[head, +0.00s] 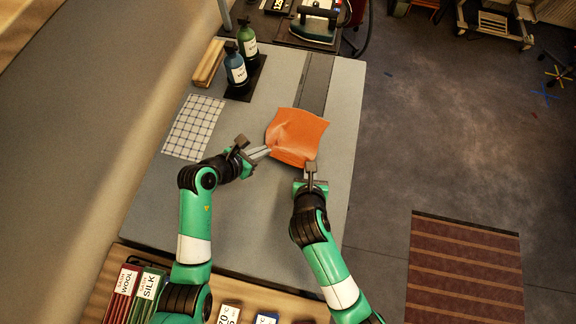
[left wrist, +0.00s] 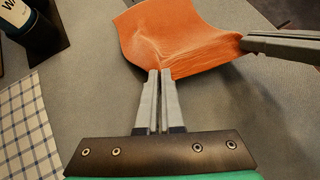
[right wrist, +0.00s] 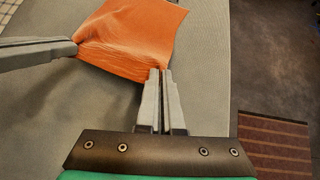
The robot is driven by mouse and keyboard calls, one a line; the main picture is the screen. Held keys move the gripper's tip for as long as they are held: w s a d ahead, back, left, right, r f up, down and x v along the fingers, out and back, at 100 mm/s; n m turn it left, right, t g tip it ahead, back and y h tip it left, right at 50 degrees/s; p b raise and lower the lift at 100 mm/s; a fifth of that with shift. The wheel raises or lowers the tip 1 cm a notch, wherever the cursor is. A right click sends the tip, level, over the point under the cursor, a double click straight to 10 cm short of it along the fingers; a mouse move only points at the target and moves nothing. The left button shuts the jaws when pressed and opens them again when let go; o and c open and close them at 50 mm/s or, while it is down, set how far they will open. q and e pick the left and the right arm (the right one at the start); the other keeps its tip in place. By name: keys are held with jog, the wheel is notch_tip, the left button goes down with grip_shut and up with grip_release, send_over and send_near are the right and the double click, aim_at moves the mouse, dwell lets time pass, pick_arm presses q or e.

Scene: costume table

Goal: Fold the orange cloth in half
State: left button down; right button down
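The orange cloth (head: 297,134) lies on the grey table, its near edge rumpled and slightly raised between my two grippers. My left gripper (head: 268,152) is closed at the cloth's near left corner; in the left wrist view its fingertips (left wrist: 160,72) pinch the cloth's edge. My right gripper (head: 311,164) is closed at the near right corner; in the right wrist view its fingertips (right wrist: 160,72) meet the cloth (right wrist: 130,35) at that corner. The left wrist view also shows the cloth (left wrist: 175,30) with creases running from the left fingertips. The cloth's underside is hidden.
A checked cloth (head: 194,127) lies left on the table (head: 160,215). A blue bottle (head: 236,70) and a green bottle (head: 247,42) stand on a dark tray behind it. A dark grey strip (head: 314,82) runs behind the orange cloth. Bare table surrounds the grippers.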

pick_arm(q)
jog(key=shift+a, duration=0.15)
pick_arm(e)
jog(key=shift+d+f, duration=0.15)
pick_arm(q)
grip_release()
dwell(0.6)
notch_tip(320, 180, up, 6)
jog(key=s+a+g+y+p, duration=0.1)
jog(key=s+g+y+p, duration=0.1)
jog(key=p, duration=1.6)
jog(key=shift+a+f+g+y, duration=0.25)
jog(key=shift+g+y, duration=0.15)
jog(key=shift+g, duration=0.4)
pick_arm(e)
notch_tip(320, 180, up, 19)
jog(key=shift+f, duration=0.2)
pick_arm(q)
jog(key=p+v, duration=0.8)
jog(key=v, duration=0.4)
jog(key=shift+p, duration=0.35)
pick_arm(e)
notch_tip(320, 180, up, 8)
jog(key=shift+r, duration=0.2)
